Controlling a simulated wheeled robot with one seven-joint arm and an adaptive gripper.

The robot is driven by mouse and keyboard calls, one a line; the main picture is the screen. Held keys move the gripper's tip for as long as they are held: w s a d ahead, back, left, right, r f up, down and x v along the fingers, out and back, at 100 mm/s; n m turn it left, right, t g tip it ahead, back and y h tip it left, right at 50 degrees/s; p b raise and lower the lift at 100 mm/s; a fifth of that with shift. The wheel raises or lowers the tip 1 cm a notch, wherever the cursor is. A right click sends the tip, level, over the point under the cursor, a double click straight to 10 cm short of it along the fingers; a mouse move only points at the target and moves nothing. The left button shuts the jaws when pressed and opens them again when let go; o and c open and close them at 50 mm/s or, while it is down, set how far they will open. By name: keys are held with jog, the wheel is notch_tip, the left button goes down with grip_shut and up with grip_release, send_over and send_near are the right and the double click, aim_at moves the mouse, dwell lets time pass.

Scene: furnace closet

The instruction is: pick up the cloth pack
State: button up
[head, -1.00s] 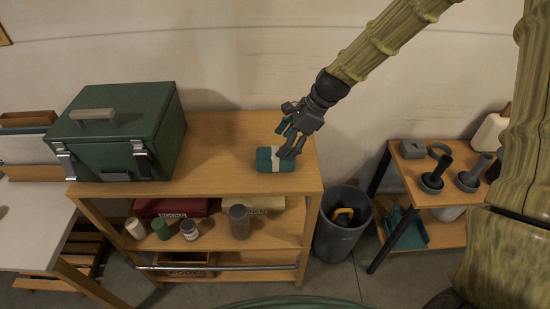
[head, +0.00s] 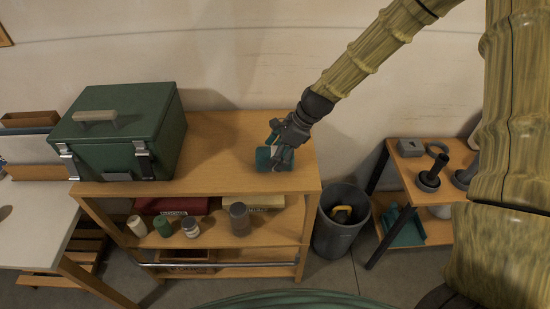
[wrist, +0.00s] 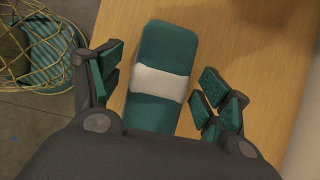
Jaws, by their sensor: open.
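The cloth pack (wrist: 167,50) is a teal bundle with a white band around its middle, lying on the wooden shelf unit's top (head: 225,140). In the head view the cloth pack (head: 263,158) is partly hidden behind my gripper (head: 277,149). In the wrist view my gripper (wrist: 160,95) is open, with its teal-padded fingers apart on the left and right sides of the pack. The pack lies between them, and its near end is hidden by the gripper body.
A green toolbox (head: 120,132) stands on the left of the shelf top. Several small jars (head: 191,228) sit on the shelf below. A grey bin (head: 341,220) stands right of the unit, beside a small wooden stand (head: 400,175). The shelf top between toolbox and pack is clear.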

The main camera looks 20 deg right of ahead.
aim_at(270, 152)
jog(key=shift+f, duration=0.25)
dwell(0.6)
jog(key=shift+c, duration=0.4)
jog(key=c, duration=1.1)
jog(key=shift+c, duration=0.2)
jog(key=shift+r, duration=0.15)
jog(key=shift+r+b, duration=0.5)
jog(key=shift+r, duration=0.4)
notch_tip(270, 152, up, 2)
jog(key=shift+b, duration=0.45)
jog(key=s+d+r+b, duration=0.1)
jog(key=s+d+b, duration=0.2)
jog(key=s, duration=1.2)
jog(key=shift+s+d+r, duration=0.15)
jog(key=shift+s+r, duration=0.05)
jog(key=shift+s, duration=0.15)
